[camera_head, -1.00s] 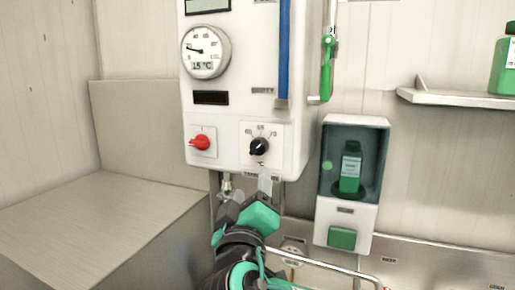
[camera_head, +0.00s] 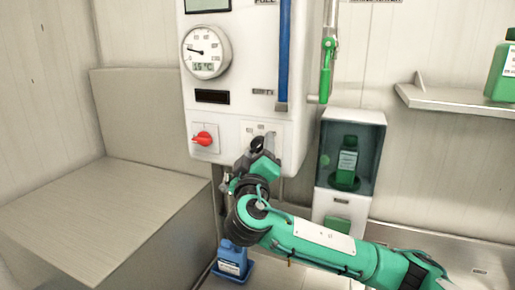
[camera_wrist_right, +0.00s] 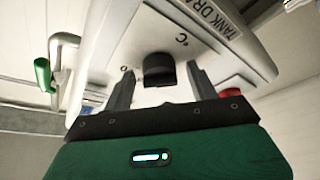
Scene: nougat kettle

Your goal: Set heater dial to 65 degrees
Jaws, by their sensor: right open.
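The black heater dial (camera_head: 257,145) is on the lower right of the white heater panel (camera_head: 270,70) in the head view, partly hidden by my right gripper (camera_head: 250,158). In the right wrist view the dial (camera_wrist_right: 158,69) sits between the two open fingers of the right gripper (camera_wrist_right: 158,90), near their tips, with a gap on each side. The panel face with the °C mark is beyond it. The dial's pointer and most of its scale are hidden or too small to read. My left gripper is not in view.
A red switch (camera_head: 203,139) is left of the dial. A round gauge (camera_head: 206,52) with a 15 °C readout is above. A dispenser box (camera_head: 349,150) with a green bottle hangs to the right. A green-handled valve (camera_head: 327,70) is above it. A blue bottle (camera_head: 232,262) stands below.

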